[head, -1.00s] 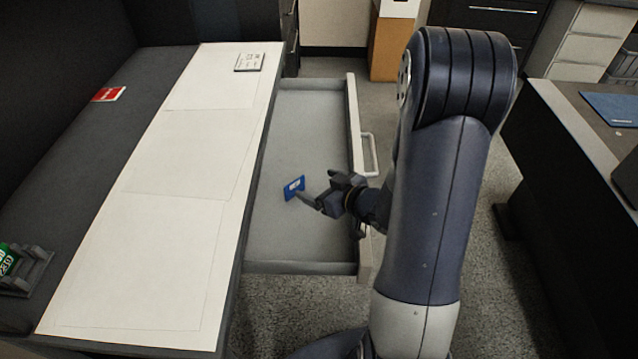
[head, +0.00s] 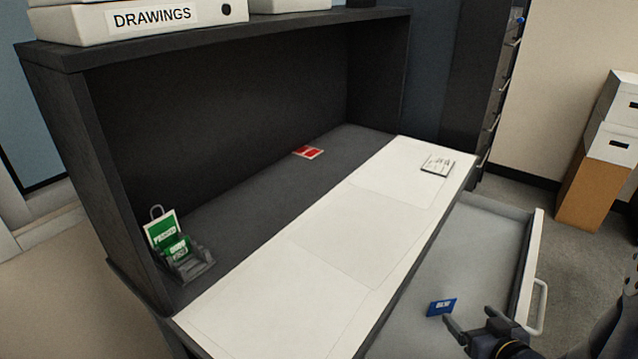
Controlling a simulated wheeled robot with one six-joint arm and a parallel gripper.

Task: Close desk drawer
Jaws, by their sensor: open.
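The desk drawer (head: 478,254) is pulled out from under the white desk top (head: 330,243), at the lower right of the head view. Its front panel (head: 530,262) has a pale bar handle (head: 540,306) on the outer side. A small blue card (head: 441,307) lies inside the drawer or just above its floor; I cannot tell which. My gripper (head: 467,328) is open at the bottom right, over the drawer near its front panel, with its fingers pointing toward the blue card. The card appears apart from the fingers. The near end of the drawer is cut off by the frame.
A dark shelf hutch stands behind the desk top, with a green card in a grey holder (head: 188,259) and a red card (head: 308,152). A white labelled card (head: 437,164) lies on the desk top. Boxes (head: 600,150) stand at the far right. Floor is clear beyond the drawer.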

